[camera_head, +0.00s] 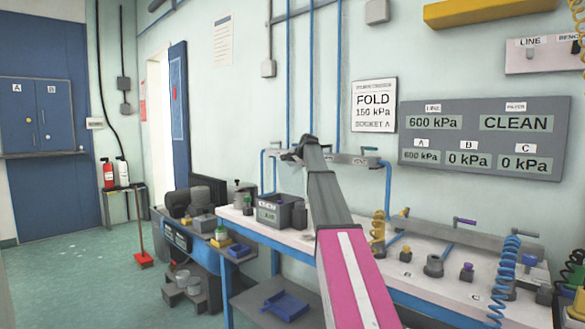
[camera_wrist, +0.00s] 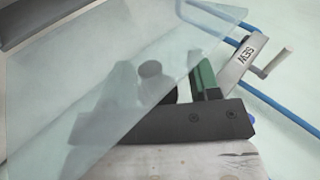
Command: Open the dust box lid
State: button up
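A grey box with a pale label (camera_head: 272,212) stands on the back left of the workbench; its label is too small to read, and I cannot tell if it is the dust box. My gripper (camera_head: 300,150) is high near the wall pipes, above that box's right side. In the wrist view my gripper (camera_wrist: 172,75) has its fingers apart, the right one with a green pad. A translucent pane (camera_wrist: 70,100), perhaps a lid, lies across the left and blurs the left finger. A grey round shape (camera_wrist: 150,70) shows through it between the fingers; I see no clear contact.
A valve labelled SEW (camera_wrist: 246,60) sits on a blue pipe right of the gripper. The workbench (camera_head: 395,268) carries small bottles, a yellow coil (camera_head: 378,232) and a blue coil (camera_head: 505,275).

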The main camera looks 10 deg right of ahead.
jog(key=v, duration=1)
jog(key=shift+s+r, duration=0.25)
jog(key=shift+s+d, duration=0.1)
jog(key=shift+d, duration=0.1)
